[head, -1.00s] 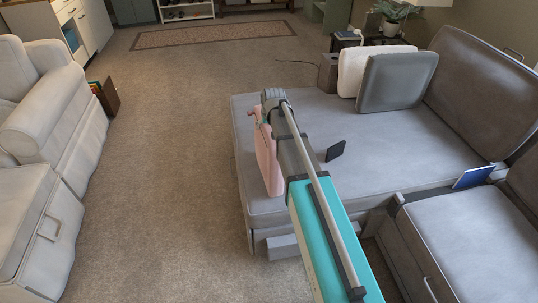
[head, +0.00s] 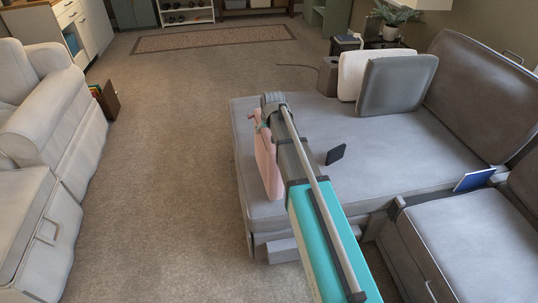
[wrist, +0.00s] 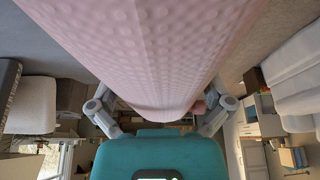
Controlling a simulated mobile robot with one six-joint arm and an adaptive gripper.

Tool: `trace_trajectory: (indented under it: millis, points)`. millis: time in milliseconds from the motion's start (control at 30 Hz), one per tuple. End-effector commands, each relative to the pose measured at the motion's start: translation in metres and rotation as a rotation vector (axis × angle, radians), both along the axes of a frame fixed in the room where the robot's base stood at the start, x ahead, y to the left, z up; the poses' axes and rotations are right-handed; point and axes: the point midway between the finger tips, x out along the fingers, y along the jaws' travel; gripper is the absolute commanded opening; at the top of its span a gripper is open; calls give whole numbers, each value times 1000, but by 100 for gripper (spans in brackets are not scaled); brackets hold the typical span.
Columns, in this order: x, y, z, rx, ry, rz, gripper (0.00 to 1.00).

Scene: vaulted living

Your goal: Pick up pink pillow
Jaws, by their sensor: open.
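The pink pillow (head: 268,165) stands upright on its edge at the left side of the grey sofa's seat, partly behind my arm in the head view. In the wrist view the dimpled pink pillow (wrist: 150,50) fills the upper middle. My gripper (wrist: 165,103) is open, with one finger on each side of the pillow's near end. I cannot tell whether either finger touches it. In the head view my gripper (head: 263,122) is at the pillow's upper part, and its fingers are mostly hidden.
The grey sofa (head: 420,150) holds a small dark object (head: 335,154), a grey pillow (head: 397,86), a white pillow (head: 362,68) and a blue book (head: 474,180). A pale armchair (head: 50,130) stands at left. The carpet (head: 170,170) between them is clear.

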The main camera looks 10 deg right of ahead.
Motion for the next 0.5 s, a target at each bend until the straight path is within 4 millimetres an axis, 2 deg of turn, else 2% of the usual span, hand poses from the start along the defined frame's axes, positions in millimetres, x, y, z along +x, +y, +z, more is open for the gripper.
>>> trace_trajectory:
  millis: [500]
  points:
    - [0,0,-5,0,0,0,100]
